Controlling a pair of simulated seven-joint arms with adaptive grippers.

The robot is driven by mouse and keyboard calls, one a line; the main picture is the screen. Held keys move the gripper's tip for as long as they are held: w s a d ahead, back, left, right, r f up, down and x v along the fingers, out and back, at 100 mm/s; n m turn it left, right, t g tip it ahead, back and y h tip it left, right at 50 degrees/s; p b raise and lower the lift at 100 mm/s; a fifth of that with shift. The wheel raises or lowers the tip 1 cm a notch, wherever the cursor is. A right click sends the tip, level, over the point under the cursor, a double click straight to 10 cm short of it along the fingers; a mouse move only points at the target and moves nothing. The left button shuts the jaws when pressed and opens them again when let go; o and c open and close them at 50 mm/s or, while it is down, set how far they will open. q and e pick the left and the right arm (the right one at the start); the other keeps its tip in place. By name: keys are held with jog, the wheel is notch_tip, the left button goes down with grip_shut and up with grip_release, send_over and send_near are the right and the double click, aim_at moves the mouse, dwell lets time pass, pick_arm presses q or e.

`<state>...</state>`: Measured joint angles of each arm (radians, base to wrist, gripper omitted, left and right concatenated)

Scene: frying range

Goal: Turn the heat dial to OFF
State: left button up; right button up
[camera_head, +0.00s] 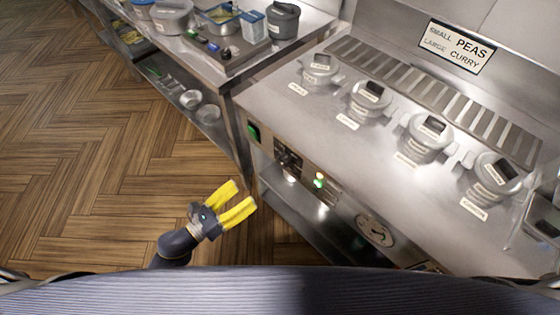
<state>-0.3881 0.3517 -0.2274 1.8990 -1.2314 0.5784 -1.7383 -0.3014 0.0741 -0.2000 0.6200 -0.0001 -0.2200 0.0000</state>
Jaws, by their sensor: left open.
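The range's front panel (335,200) faces me at centre right. A dark knob (288,160), which looks like the heat dial, is on its left part; its markings are too small to read. A larger round pale dial face (375,230) with a dark pointer is further right on the panel. My left gripper (244,196), with yellow fingers, is open and empty. In the picture it is below and left of the knob, apart from it, over the floor. My right gripper is not in view.
Several lidded grey pots (424,140) are set in the steel top (290,100). A side table (222,88) with containers stands at the back left. The wood floor (90,160) is clear.

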aim_at(280, 163)
pick_arm(q)
jog(key=x, duration=1.7)
jog(key=shift+w+f, duration=0.1)
jog(key=shift+w, duration=0.1)
jog(key=shift+d, duration=0.1)
jog(key=c, duration=1.3)
jog(key=shift+o, duration=0.2)
